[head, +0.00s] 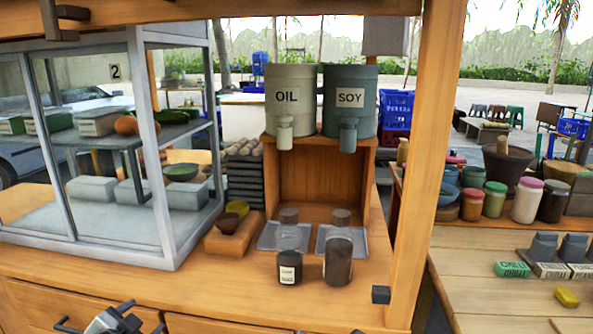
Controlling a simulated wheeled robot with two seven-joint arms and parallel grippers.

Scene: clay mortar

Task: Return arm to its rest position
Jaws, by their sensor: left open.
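My left gripper (117,313) shows at the bottom left edge, low in front of the wooden counter's drawers. Its dark fingers are spread open with nothing between them, and it is apart from the bottles on the counter. Most of its arm is below the picture. My right gripper is not in view. A brown clay mortar (506,165) stands at the right, behind a row of jars, far from my left gripper.
Two sauce bottles (289,262) (338,262) stand on the wooden counter (220,292), below the OIL (290,82) and SOY (352,82) dispensers. A glass case (110,150) fills the left. A wooden post (430,170) divides the counter from the right table, which holds jars and small boxes.

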